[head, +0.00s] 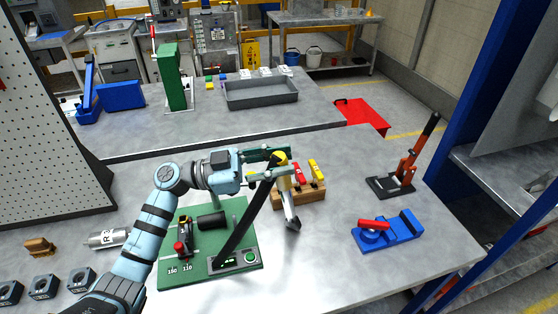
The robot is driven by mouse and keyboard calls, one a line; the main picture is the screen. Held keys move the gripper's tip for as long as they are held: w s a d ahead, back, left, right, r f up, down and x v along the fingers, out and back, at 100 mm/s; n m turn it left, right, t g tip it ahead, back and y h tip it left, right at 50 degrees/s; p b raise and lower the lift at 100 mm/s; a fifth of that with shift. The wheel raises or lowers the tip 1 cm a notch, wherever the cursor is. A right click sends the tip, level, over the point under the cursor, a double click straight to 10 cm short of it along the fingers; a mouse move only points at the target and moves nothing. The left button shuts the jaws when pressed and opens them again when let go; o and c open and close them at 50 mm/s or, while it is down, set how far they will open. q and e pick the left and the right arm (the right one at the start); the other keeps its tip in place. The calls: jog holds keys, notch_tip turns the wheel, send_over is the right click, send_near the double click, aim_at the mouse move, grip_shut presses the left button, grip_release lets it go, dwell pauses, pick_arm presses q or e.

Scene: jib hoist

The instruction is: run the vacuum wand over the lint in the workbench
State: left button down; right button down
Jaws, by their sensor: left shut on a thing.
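My left arm reaches in from the left, and my left gripper (266,160) is over the middle of the front workbench (340,270). It is shut on the vacuum wand (289,205), which has a yellow top and a grey tube slanting down to a dark tip. The tip is near the bench top, right of the green board; I cannot tell whether it touches. A black band slants from near the gripper down to the green board and hides part of it. I cannot make out any lint. My right gripper is not in view.
The green board (195,273) carries a gauge-like device and a small display. A wooden block (312,193) with coloured handles stands just behind the wand. A blue fixture (390,234) and an orange-handled clamp (405,165) stand at right. Bench between wand and blue fixture is clear.

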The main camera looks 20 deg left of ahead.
pick_arm(q)
notch_tip(320, 180, up, 5)
jog(key=p, duration=0.6)
notch_tip(320, 180, up, 3)
jog(key=shift+r, duration=0.6)
